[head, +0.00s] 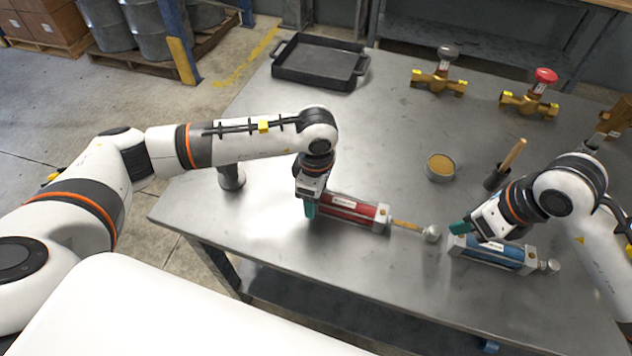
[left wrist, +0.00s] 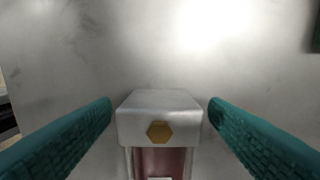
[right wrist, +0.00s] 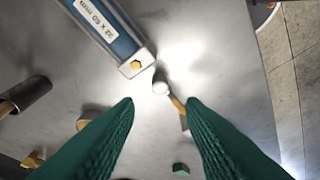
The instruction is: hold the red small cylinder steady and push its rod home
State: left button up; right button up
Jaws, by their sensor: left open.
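The red small cylinder (head: 346,208) lies on the metal table, its brass-coloured rod (head: 406,224) extended to the right and ending in a round grey knob (head: 432,233). My left gripper (head: 308,205) is at the cylinder's left end. In the left wrist view its fingers stand open on both sides of the grey end cap (left wrist: 160,118), with gaps. My right gripper (head: 462,228) is just right of the knob, beside the blue cylinder's left end. In the right wrist view its fingers (right wrist: 160,102) are apart and empty, with the knob (right wrist: 160,87) beyond the tips.
A blue cylinder (head: 496,253) lies close to my right gripper. A round tin (head: 441,167) and a dark holder with a wooden handle (head: 511,154) stand behind. Two brass valves (head: 438,82) (head: 528,103) and a black tray (head: 319,63) are at the back.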

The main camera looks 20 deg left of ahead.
pick_arm(q)
jog(key=shift+f, duration=0.2)
jog(key=shift+c, duration=0.2)
grip_shut()
pick_arm(e)
grip_shut()
jog(key=n, duration=0.1)
jog(key=w+n+g, duration=0.1)
jog(key=shift+w+d+f+n, duration=0.1)
jog(key=shift+w+d+n, duration=0.15)
jog(key=shift+d+n, duration=0.1)
jog(key=w+n+g, duration=0.1)
jog(key=n, duration=0.2)
jog(key=w+d+r+n+g, duration=0.1)
jog(key=w+n, duration=0.1)
jog(key=n, duration=0.1)
jog(key=w+d+r+n+g, duration=0.1)
jog(key=n, duration=0.3)
jog(key=shift+w+d, duration=0.1)
jog(key=shift+w, duration=0.2)
